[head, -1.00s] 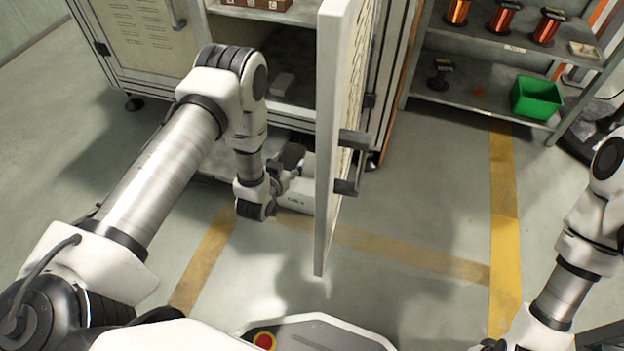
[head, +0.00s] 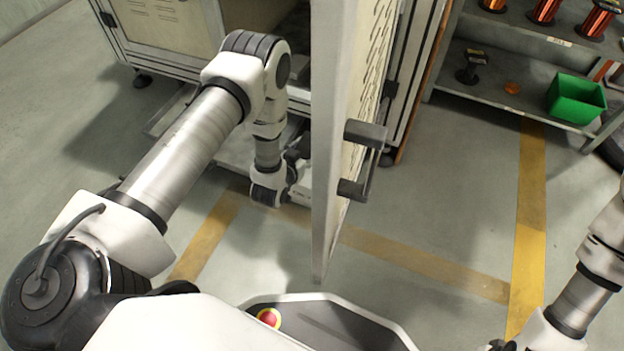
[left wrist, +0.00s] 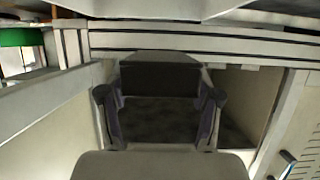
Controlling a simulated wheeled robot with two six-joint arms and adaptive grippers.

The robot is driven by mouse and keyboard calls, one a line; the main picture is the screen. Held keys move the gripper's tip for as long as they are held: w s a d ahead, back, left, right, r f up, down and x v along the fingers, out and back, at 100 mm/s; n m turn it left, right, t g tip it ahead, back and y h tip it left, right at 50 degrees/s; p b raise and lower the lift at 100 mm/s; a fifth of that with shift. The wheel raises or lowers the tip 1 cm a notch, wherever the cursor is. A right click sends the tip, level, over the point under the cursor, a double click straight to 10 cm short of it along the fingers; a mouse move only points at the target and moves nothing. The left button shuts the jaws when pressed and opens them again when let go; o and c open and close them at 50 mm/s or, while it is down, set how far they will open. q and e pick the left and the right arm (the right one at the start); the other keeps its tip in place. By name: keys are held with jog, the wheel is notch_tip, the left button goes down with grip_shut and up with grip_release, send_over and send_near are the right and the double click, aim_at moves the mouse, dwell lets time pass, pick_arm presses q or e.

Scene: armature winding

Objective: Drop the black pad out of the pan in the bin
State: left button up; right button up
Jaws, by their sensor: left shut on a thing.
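My left gripper (head: 298,165) is low in front of the open cabinet, partly hidden behind the cabinet door. In the left wrist view its two fingers (left wrist: 160,103) close on the sides of a dark, flat-faced thing, which looks like the black pad (left wrist: 160,80). A green bin (head: 577,98) stands on the lower shelf at the right. Green also shows at the left edge of the left wrist view (left wrist: 17,37). I cannot make out the pan for certain. Only a dark bit of my right gripper (head: 499,346) shows at the bottom edge; its fingers cannot be read.
The open cabinet door (head: 335,130) stands upright close to my left forearm, its handle (head: 366,160) facing right. Copper wire spools (head: 543,10) stand on the upper shelf. Yellow-taped floor (head: 430,200) is clear between the door and my right arm.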

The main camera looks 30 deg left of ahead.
pick_arm(q)
jog(key=o, duration=1.2)
jog(key=shift+r, duration=0.1)
jog(key=shift+o, duration=0.2)
jog(key=v, duration=1.2)
